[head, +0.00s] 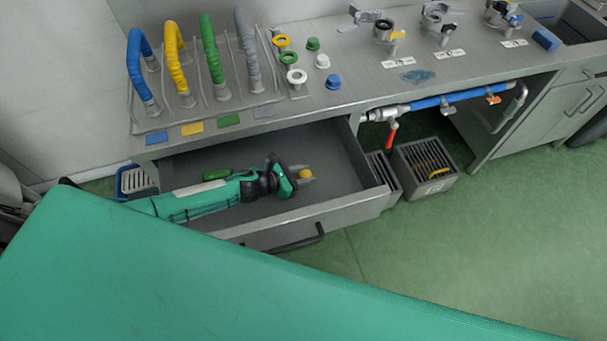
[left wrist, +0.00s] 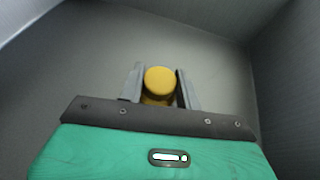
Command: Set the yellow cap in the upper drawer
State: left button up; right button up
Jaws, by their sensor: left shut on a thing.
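The yellow cap (head: 305,173) is between the fingers of my left gripper (head: 302,177), inside the open upper drawer (head: 345,207). In the left wrist view the yellow cap (left wrist: 159,81) sits between the two grey fingers of the left gripper (left wrist: 160,92), which is shut on it. The grey drawer floor (left wrist: 215,65) lies around and beyond the cap; I cannot tell whether the cap touches it. My right gripper is not in view.
A green object (head: 217,174) lies in the drawer behind my left arm. On the bench top stand colored hoses, rings and caps, including a blue cap (head: 333,82). A grey crate (head: 425,168) stands on the floor right of the drawer.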

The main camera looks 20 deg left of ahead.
pick_arm(q)
jog(key=shift+f, duration=0.2)
jog(key=o, duration=1)
jog(key=shift+r, duration=0.1)
